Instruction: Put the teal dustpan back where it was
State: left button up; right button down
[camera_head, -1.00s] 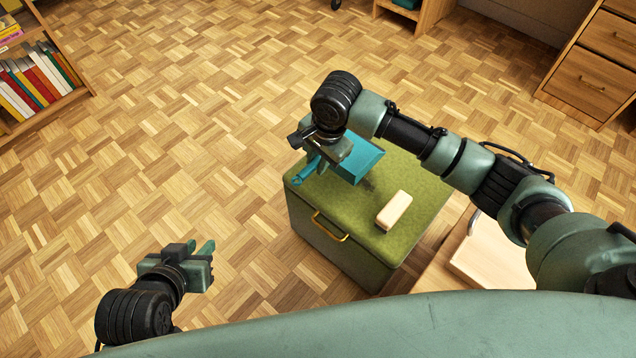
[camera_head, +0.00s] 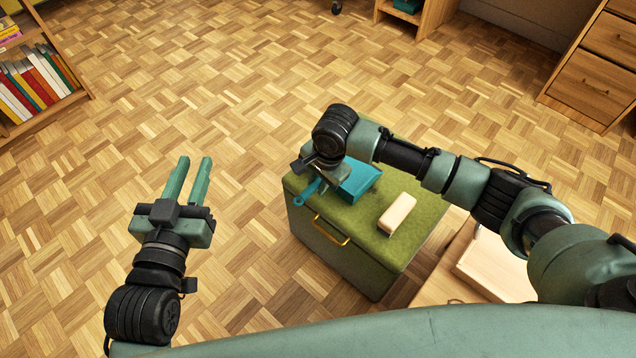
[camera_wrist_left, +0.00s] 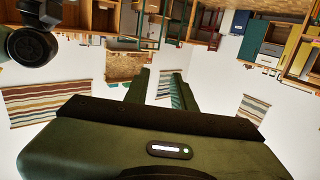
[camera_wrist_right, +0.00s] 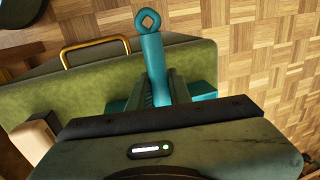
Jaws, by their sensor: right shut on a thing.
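The teal dustpan (camera_head: 362,182) is at the left part of the green-topped box (camera_head: 365,232), over its top, with its handle towards the left edge. I cannot tell whether it touches the top. My right gripper (camera_head: 325,180) is shut on its handle, and in the right wrist view the ringed handle (camera_wrist_right: 152,58) stands out between the fingers. My wrist hides part of the dustpan. My left gripper (camera_head: 195,164) is open and empty over the bare floor, left of the box.
A pale block (camera_head: 398,213) lies on the box top, right of the dustpan. A low wooden surface with a pale board (camera_head: 492,262) is right of the box. A bookshelf (camera_head: 45,110) stands at the far left, wooden drawers (camera_head: 592,85) at the right. The floor between is clear.

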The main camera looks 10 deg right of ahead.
dwell(0.3)
jog(key=c, duration=1.3)
grip_release()
